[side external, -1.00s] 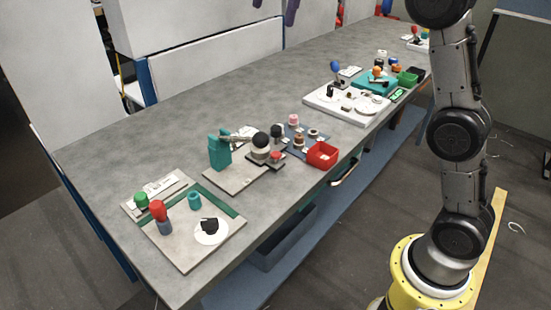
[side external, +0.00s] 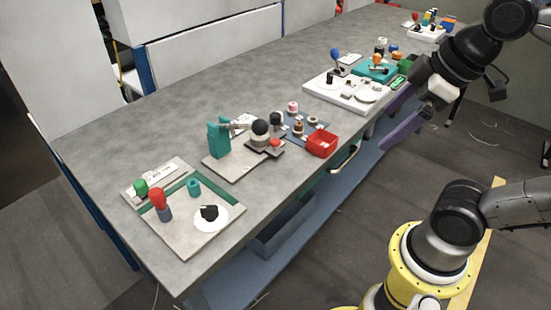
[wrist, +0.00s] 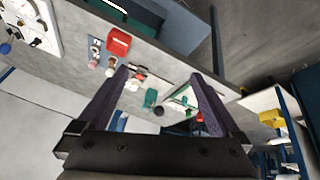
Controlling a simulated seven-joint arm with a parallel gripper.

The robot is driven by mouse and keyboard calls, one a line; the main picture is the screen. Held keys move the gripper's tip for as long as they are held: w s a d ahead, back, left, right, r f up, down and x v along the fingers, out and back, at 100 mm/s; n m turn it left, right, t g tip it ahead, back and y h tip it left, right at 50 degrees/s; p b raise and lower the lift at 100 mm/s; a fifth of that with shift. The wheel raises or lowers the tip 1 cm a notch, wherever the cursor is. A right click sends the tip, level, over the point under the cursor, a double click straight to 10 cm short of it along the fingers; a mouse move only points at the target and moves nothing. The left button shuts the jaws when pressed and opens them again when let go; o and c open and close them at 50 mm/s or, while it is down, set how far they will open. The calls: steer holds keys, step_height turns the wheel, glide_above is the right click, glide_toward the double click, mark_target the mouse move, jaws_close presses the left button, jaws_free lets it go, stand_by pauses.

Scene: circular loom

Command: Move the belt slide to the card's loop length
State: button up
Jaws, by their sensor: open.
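My gripper (side external: 386,131) has two long purple fingers, spread apart and empty, beyond the table's right edge in the side view. In the wrist view its open fingers (wrist: 158,72) frame the middle stations from above. A white card (side external: 165,172) with dark print, too small to read, lies on the near-left board (side external: 185,240). A green knob (side external: 141,187) is beside the card, and a dark green strip (side external: 173,188) crosses the board. I cannot tell which part is the belt slide. My gripper is well apart from all of these.
The near-left board also has a red-topped post (side external: 158,199), a teal cylinder (side external: 194,187) and a white disc (side external: 211,218) with a black piece. A teal block (side external: 219,138) and red bin (side external: 321,143) stand mid-table. A white tray (side external: 350,93) is farther right.

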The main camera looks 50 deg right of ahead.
steer(key=f+m, duration=0.3)
steer(key=f, duration=0.2)
steer(key=shift+s+m, duration=0.2)
steer(key=shift+m, duration=0.2)
steer(key=shift+w+m, duration=0.2)
steer(key=shift+m, duration=0.1)
steer(key=shift+c, duration=0.7)
steer(key=c, duration=0.4)
steer(key=w+a+r+m+y, duration=0.1)
steer(key=w+a+r+m, duration=0.1)
steer(key=w+r+m, duration=0.35)
steer(key=w+a+r+m+y, duration=0.1)
steer(key=w+a+r+m, duration=0.15)
steer(key=r+m, duration=0.5)
steer(key=w+a+r+m+g+y, duration=0.1)
steer(key=w+a+r+m, duration=0.15)
steer(key=w, duration=0.45)
steer(key=w+a+r+m+y, duration=0.1)
steer(key=w+a+r, duration=0.3)
steer(key=w, duration=0.4)
steer(key=m+g, duration=0.2)
steer(key=g, duration=0.2)
glide_above(140, 182)
steer(key=d, duration=0.6)
step_height(140, 182, down, 19)
steer(key=x, duration=0.9)
steer(key=a+x, duration=0.1)
steer(key=x, duration=0.3)
steer(key=shift+a+f, duration=0.1)
steer(key=shift+f, duration=0.05)
